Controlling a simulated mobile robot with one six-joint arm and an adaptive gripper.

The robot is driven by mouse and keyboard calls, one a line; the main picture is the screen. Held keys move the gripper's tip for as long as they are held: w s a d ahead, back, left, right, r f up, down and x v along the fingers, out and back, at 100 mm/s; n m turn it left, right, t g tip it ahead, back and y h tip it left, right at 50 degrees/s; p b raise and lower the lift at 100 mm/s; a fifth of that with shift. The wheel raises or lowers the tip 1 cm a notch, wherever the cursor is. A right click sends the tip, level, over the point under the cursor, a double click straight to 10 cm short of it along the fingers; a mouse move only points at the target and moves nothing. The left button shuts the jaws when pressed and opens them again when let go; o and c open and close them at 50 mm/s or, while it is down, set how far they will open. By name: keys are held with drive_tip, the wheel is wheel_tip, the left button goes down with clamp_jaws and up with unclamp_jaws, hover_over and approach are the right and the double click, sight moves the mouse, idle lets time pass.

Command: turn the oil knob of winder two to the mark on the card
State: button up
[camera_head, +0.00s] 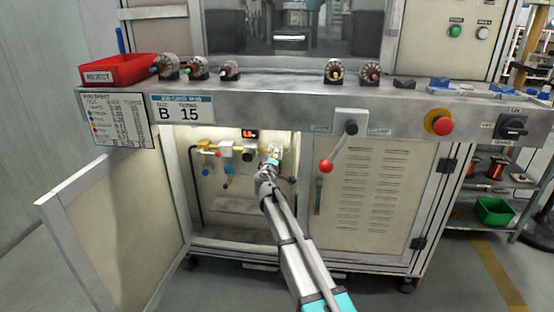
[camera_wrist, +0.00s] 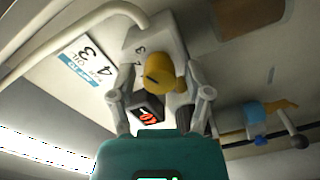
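The yellow knob (camera_wrist: 160,72) shows in the wrist view on a pale grey block (camera_wrist: 142,42) with small dark numerals beside it. A dark pointer line marks its face. My gripper (camera_wrist: 160,80) is open, with one finger on each side of the knob. A gap shows at the left finger; contact at the right finger is unclear. In the head view my gripper (camera_head: 269,168) is inside the open cabinet and hides the knob.
A red-lit display (camera_wrist: 148,112) is near my left finger; a blue and orange valve (camera_wrist: 262,115) is at right. The cabinet door (camera_head: 110,225) stands open at left.

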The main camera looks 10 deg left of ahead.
idle(0.3)
drive_tip(key=shift+s, duration=0.1)
drive_tip(key=s, duration=0.7)
drive_tip(key=shift+s, duration=0.15)
idle(0.3)
